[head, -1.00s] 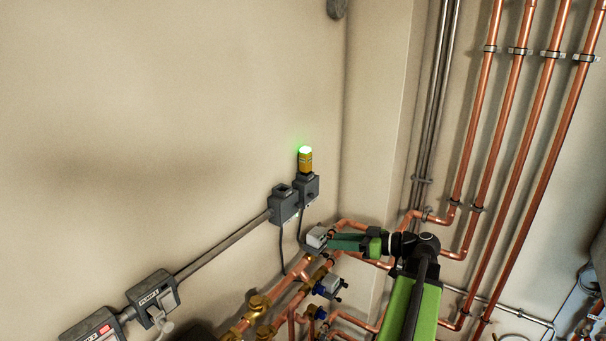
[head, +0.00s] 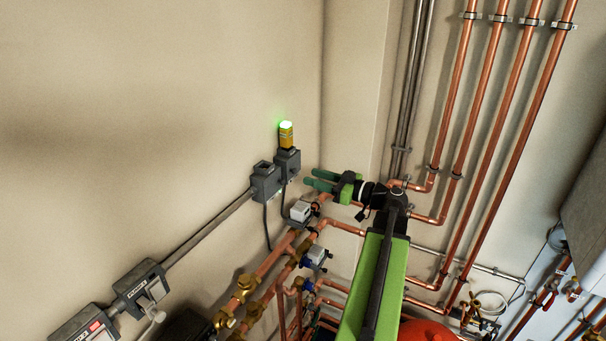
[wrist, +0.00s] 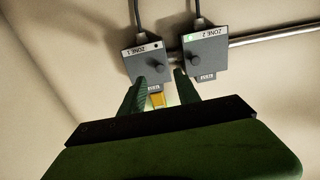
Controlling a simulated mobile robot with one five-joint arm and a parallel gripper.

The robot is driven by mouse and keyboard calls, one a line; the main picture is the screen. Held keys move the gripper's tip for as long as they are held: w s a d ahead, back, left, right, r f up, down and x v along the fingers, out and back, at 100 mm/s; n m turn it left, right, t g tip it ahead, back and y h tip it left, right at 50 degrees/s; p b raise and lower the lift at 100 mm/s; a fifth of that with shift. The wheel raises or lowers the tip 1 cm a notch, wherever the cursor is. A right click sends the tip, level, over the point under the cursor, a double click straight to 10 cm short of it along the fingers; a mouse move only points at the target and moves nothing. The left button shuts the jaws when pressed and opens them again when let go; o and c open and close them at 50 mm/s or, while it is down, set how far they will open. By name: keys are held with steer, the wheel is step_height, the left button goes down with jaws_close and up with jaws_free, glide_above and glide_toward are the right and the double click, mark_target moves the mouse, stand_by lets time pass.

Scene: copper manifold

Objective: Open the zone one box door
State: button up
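The zone one box (wrist: 147,62) is grey, with a "ZONE 1" label, a dark dot and a round knob on its front, upside down in the wrist view. Its front looks shut. In the head view it appears to be the right box (head: 288,166), under a yellow cylinder (head: 286,137) with a glowing green top. My gripper (head: 309,180) is to its right, fingers spread and empty. In the wrist view my gripper (wrist: 157,88) has its left fingertip near the box's lower edge, with part of the yellow cylinder (wrist: 157,100) showing between the fingers. I cannot tell whether they touch.
The zone two box (wrist: 205,57) adjoins it, with a green light; it also shows in the head view (head: 265,183). Cables hang below both. A grey valve actuator (head: 300,211) and copper pipes (head: 273,258) lie below my gripper. The wall above is bare.

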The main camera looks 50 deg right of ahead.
steer(key=x, duration=0.5)
steer(key=shift+w, duration=0.1)
jaws_close()
stand_by(1.2)
